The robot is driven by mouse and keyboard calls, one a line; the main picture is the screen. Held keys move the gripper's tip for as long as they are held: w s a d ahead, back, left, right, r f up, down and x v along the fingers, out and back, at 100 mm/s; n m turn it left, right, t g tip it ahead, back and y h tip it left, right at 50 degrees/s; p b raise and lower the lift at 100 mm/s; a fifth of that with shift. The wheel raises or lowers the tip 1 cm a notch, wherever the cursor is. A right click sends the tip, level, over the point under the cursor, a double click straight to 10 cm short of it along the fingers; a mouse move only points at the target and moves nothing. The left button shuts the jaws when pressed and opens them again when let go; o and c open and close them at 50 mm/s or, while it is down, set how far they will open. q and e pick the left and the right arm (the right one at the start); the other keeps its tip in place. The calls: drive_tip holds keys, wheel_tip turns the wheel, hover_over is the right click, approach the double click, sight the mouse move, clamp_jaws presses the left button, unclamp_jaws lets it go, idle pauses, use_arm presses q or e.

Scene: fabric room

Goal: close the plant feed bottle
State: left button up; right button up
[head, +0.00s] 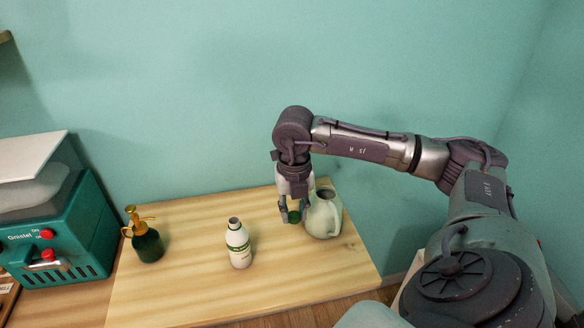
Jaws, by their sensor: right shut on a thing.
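The plant feed bottle (239,247), white with a green label band, stands upright on the wooden table. Its dark neck opening shows at the top, with no cap on it. My right gripper (293,216) points down at the right part of the table, to the right of the bottle and apart from it. It is shut on a small green cap (294,217), partly hidden by the fingers. My left gripper is out of view.
A pale green jug (323,216) stands close to the right of my right gripper. A dark green spray bottle (148,246) with a brass top stands at the left. A teal machine (62,240) is at the far left. The wooden table (195,285) is clear around the bottle.

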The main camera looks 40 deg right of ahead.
drive_tip(key=a+r+m, duration=0.2)
drive_tip(key=a+m, duration=0.7)
drive_tip(key=m, duration=0.5)
drive_tip(key=a+r+m, duration=0.2)
drive_tip(key=a+m, duration=0.7)
drive_tip(key=m, duration=0.6)
drive_tip(key=shift+s+a+r+m, duration=0.25)
drive_tip(key=shift+a+m, duration=0.05)
drive_tip(key=shift+a, duration=0.1)
